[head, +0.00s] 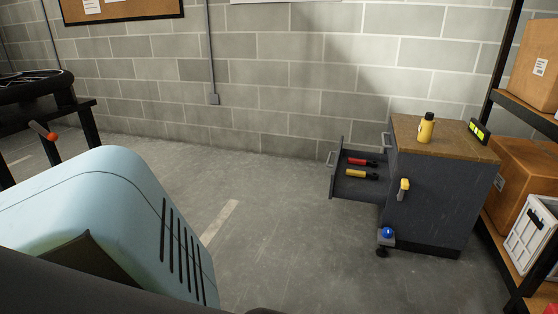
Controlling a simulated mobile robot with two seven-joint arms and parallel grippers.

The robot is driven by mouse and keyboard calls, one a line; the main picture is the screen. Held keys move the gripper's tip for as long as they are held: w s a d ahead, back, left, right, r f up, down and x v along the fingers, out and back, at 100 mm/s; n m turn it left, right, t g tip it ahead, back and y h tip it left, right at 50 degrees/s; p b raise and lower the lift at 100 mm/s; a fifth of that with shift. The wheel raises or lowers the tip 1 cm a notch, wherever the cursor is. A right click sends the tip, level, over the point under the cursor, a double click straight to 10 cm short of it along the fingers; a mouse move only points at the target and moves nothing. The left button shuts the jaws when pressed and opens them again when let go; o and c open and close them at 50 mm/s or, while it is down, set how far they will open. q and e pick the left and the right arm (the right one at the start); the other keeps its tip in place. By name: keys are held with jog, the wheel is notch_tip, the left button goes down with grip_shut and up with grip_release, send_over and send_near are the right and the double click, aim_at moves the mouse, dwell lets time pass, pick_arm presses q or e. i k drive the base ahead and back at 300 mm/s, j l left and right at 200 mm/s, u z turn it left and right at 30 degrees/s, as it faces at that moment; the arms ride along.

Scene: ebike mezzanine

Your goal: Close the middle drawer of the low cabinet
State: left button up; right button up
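The low cabinet (430,205) is dark grey with a wooden top and stands at the right in the head view. One drawer (360,188) is pulled far out to the left, below a closed upper drawer whose handle (387,141) shows. The open drawer has a pale handle (331,158) at its front. A red-handled tool (358,161) and a yellow-handled tool (358,173) lie inside it. The cabinet's lower front is mostly hidden. Neither of my grippers is in view.
A shelf rack (512,108) with boxes is close on the right. A blue ball-shaped part (387,232) sits low by the cabinet. The floor (285,235) left of the drawer is clear.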

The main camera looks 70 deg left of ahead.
aim_at(342, 186)
jog(key=u, duration=1.25)
jog(key=i+j, duration=0.15)
jog(key=j, duration=0.2)
jog(key=i+j, duration=0.15)
jog(key=j, duration=0.2)
jog(key=i+j, duration=0.15)
jog(key=j, duration=0.25)
jog(key=i+j, duration=0.15)
jog(key=j, duration=0.2)
jog(key=i+j, duration=0.2)
jog(key=j, duration=0.15)
jog(key=z, duration=0.4)
jog(key=i+j+z, duration=0.6)
jog(key=j, duration=0.2)
jog(key=i+j, duration=0.15)
jog(key=j, duration=0.2)
jog(key=i+j+z, duration=0.1)
jog(key=j, duration=0.25)
jog(key=i+j, duration=0.2)
jog(key=j, duration=0.15)
jog(key=i+j, duration=0.15)
jog(key=j, duration=0.2)
jog(key=i+j+z, duration=0.1)
jog(key=j, duration=0.25)
